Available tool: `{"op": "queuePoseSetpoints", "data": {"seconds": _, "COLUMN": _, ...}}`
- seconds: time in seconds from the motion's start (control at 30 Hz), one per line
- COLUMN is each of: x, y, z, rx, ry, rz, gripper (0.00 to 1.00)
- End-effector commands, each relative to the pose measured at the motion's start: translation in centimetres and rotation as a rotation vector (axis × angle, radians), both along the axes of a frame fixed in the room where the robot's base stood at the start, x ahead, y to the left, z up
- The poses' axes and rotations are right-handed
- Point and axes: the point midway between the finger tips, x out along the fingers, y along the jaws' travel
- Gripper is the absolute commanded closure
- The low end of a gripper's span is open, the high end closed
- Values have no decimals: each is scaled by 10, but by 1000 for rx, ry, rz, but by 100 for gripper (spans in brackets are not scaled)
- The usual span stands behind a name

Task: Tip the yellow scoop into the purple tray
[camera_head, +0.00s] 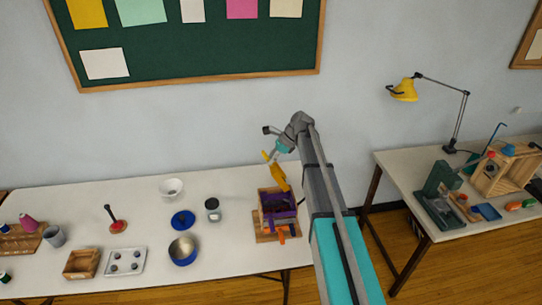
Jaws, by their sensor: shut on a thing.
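My gripper (272,157) is shut on the yellow scoop (279,177), whose handle end shows at the jaws. The scoop hangs tilted steeply, its wide end down, over the back of a wooden box on the table. The purple tray (272,217) shows as purple surfaces inside that box. The scoop's wide end overlaps the box's back rim in the picture; I cannot tell whether they touch. What is in the scoop or the tray is too small to make out.
The wooden box (264,204) stands near the right end of the white table (222,252), with a small orange piece (282,237) at its front. A board hangs on the wall behind.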

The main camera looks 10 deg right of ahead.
Motion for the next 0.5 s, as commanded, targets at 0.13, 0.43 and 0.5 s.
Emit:
{"op": "queuePoseSetpoints", "data": {"seconds": 0.13, "x": 0, "y": 1, "z": 10, "rx": -101, "ry": 0, "rz": 1, "gripper": 100}}
{"op": "queuePoseSetpoints", "data": {"seconds": 0.43, "x": 0, "y": 1, "z": 16, "rx": -307, "ry": 0, "rz": 2, "gripper": 100}}
{"op": "queuePoseSetpoints", "data": {"seconds": 0.5, "x": 0, "y": 1, "z": 18, "rx": -355, "ry": 0, "rz": 2, "gripper": 100}}
